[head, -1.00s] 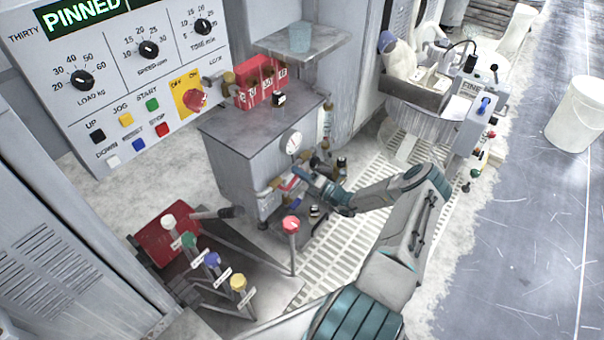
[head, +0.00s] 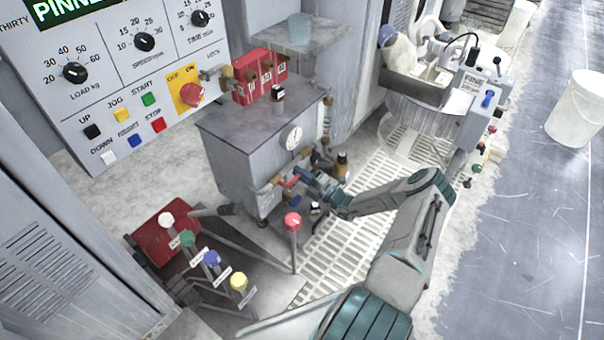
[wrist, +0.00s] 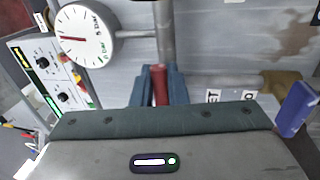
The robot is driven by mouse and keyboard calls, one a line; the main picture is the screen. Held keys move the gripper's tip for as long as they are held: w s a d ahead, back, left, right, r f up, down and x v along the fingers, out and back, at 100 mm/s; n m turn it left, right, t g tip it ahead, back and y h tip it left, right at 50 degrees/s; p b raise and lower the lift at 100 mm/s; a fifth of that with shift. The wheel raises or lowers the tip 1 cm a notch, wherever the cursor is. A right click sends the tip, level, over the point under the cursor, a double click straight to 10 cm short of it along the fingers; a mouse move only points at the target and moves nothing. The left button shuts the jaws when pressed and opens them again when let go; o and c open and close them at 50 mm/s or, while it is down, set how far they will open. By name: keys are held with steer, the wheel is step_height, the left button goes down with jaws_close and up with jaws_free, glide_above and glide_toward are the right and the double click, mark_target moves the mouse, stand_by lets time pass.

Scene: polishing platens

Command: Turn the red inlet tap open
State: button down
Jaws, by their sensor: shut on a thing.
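The red inlet tap handle (head: 289,182) is on the front of the grey cabinet (head: 232,168), low down under the round gauge. My gripper (head: 303,178) is at the handle, reaching in from the right. In the wrist view the two dark blue fingers of my gripper (wrist: 158,75) stand on either side of the red handle (wrist: 159,88) and are shut on it. The handle points toward the camera there, below a vertical grey pipe. My wrist housing hides the handle's near end. The gauge (wrist: 87,37) is at the upper left of the wrist view.
A blue handle (wrist: 297,109) is close on the right in the wrist view, beside a brass fitting (wrist: 283,87). A red-knobbed lever (head: 292,222) stands just in front of the cabinet. Several coloured-knob levers are at lower left. White grating (head: 345,240) lies below my arm.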

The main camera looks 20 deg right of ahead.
steer(key=shift+f, duration=0.1)
steer(key=c, duration=1.5)
jaws_free()
steer(key=p+v, duration=0.3)
steer(key=v, duration=1.1)
steer(key=shift+a, duration=0.1)
steer(key=shift+r, duration=0.2)
